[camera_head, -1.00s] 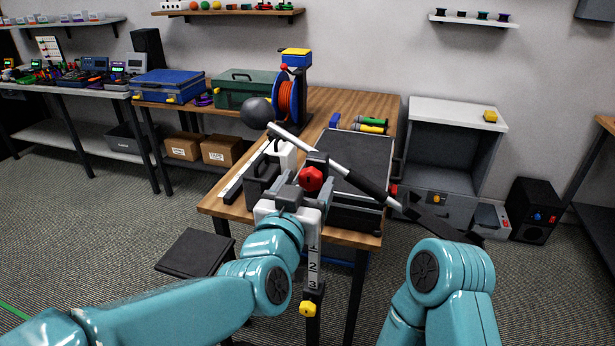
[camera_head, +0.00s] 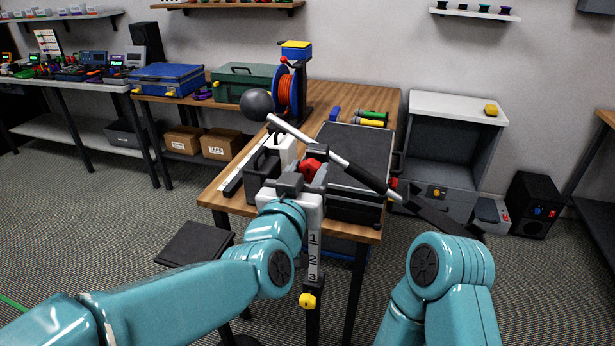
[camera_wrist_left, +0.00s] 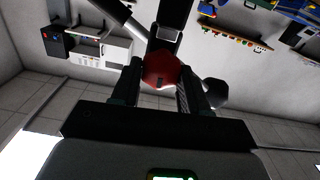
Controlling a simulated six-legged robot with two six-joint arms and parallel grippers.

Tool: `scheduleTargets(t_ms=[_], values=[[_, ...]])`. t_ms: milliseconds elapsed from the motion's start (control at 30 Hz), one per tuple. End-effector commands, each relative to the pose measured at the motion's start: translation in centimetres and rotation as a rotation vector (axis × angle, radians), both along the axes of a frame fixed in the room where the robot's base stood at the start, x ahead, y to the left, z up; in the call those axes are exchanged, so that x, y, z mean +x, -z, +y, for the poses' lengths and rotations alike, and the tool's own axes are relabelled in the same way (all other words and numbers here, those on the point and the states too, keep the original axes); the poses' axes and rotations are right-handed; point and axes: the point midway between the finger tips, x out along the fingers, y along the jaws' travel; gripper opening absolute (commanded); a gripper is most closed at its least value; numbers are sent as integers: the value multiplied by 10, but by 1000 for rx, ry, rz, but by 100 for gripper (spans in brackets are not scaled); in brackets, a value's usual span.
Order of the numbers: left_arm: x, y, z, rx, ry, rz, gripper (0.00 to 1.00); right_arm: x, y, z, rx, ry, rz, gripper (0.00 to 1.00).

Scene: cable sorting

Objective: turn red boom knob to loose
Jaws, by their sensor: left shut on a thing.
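The red boom knob (camera_head: 310,167) sits on a stand by the near table edge, at the boom (camera_head: 335,160), a slanting silver and black bar. My left gripper (camera_head: 304,176) is at the knob, seen from behind, and covers part of it. In the left wrist view the faceted red knob (camera_wrist_left: 162,68) is between the two fingers of my left gripper (camera_wrist_left: 165,82), which is shut on it. A dark mark shows on the knob face. No loose or tight label can be read.
The stand's post (camera_head: 313,250) has a 1-2-3 scale and a yellow knob (camera_head: 308,300). A dark case (camera_head: 357,158) is close right of the red knob. A cable reel (camera_head: 287,92) stands behind on the wooden table (camera_head: 225,193). A black stool (camera_head: 195,243) is at the left.

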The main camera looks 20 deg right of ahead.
Motion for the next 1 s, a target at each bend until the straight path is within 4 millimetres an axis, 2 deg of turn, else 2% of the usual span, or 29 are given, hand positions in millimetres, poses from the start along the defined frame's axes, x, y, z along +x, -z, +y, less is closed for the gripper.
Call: scheduleTargets(t_ms=[400,1000], values=[[0,3,1,-280,0,181,14,0,44,0,0,0,0,43],[1,2,3,-753,1,500,14,0,87,0,0,0,0,43]])
